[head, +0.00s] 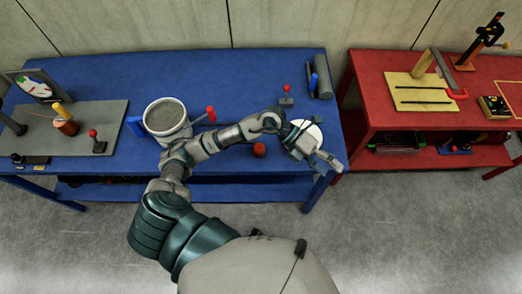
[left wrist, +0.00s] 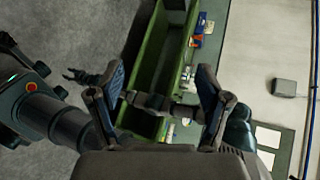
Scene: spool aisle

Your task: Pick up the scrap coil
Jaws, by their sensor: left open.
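I cannot make out for sure which thing is the scrap coil. A pale round disc (head: 312,131) lies at the right end of the blue table, partly hidden by my left gripper (head: 322,156). The gripper is over the table's front right corner. Its two fingers stand wide apart in the left wrist view (left wrist: 160,82), with nothing held between them. Whether it touches the disc I cannot tell. My right gripper cannot be identified in either view.
A red table (head: 365,85) stands to the right, past a gap. The left wrist view shows a long green trough (left wrist: 150,75).

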